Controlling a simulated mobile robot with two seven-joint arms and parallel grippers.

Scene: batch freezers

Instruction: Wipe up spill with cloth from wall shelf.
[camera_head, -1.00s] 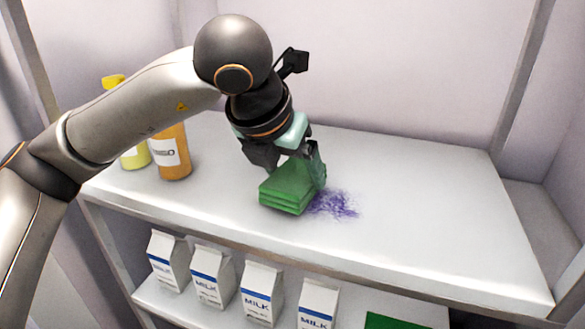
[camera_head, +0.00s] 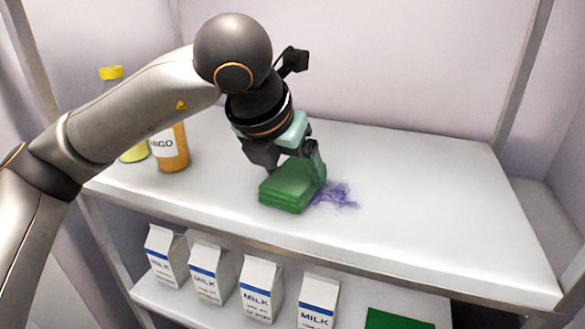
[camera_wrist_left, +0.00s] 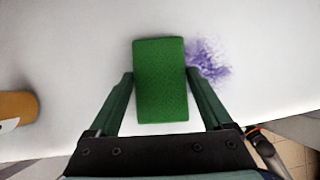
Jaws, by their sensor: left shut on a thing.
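The green folded cloth (camera_head: 289,185) lies on the white upper shelf (camera_head: 420,220). My left gripper (camera_head: 297,168) is over it from above, shut on it. In the left wrist view the cloth (camera_wrist_left: 160,82) sits between the two fingers (camera_wrist_left: 160,100). The purple spill (camera_head: 338,195) is on the shelf just right of the cloth, and the cloth's right edge meets the smear. The spill also shows in the left wrist view (camera_wrist_left: 209,60) at the cloth's upper right. Any part of the spill under the cloth is hidden. My right gripper is not in view.
An orange bottle (camera_head: 171,150) and a yellow-capped bottle (camera_head: 133,152) stand on the shelf's left, partly behind my arm. Several milk cartons (camera_head: 261,290) and a green item (camera_head: 395,320) are on the lower shelf. The upper shelf's right side is clear.

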